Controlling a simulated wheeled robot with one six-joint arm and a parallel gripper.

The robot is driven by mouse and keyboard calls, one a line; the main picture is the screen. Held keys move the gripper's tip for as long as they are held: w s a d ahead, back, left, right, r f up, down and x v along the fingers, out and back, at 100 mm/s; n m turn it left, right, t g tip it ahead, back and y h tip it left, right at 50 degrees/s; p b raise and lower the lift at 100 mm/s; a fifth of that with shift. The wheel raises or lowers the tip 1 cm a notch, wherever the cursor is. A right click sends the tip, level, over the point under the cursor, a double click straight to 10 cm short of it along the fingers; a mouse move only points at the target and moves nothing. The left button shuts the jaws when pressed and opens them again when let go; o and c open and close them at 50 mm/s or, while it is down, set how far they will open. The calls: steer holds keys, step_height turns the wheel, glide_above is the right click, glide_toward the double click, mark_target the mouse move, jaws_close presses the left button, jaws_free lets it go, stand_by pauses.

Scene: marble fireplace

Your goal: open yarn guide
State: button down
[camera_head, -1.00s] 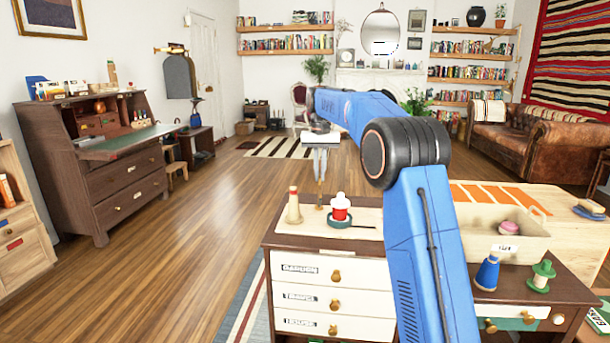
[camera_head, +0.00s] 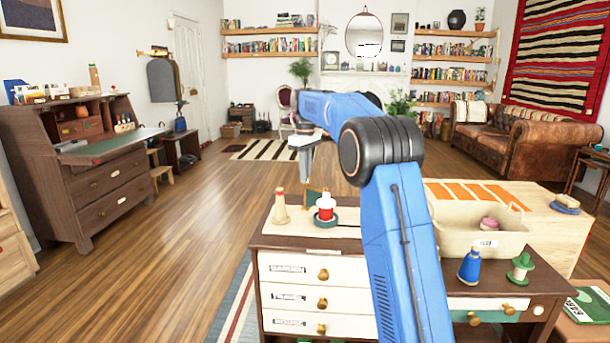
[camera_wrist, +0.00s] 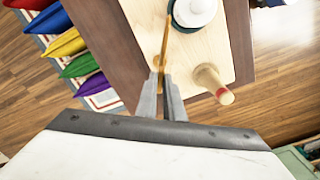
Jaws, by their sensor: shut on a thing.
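My gripper (camera_head: 308,180) points down above the pale board (camera_head: 345,229) on the dark dresser. In the wrist view my gripper's fingers (camera_wrist: 163,78) are shut on a thin gold-coloured piece (camera_wrist: 165,42), seen nearly edge-on. In the head view a small dark panel with a gold edge (camera_head: 314,194) shows just below the fingertips. I cannot tell whether this is the yarn guide; no label on it is readable.
The dresser has white labelled drawers (camera_head: 292,300). To the right are a cream bin (camera_head: 460,225), a blue bottle (camera_head: 470,266), a green spool (camera_head: 520,267) and a green book (camera_head: 588,305). Coloured cushions (camera_wrist: 64,43) lie beside the dresser. Wooden floor lies open at left.

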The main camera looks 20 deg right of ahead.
steer(key=shift+n, duration=2)
steer(key=c, duration=1.9)
jaws_free()
steer(key=shift+o, duration=0.2)
steer(key=shift+r, duration=0.1)
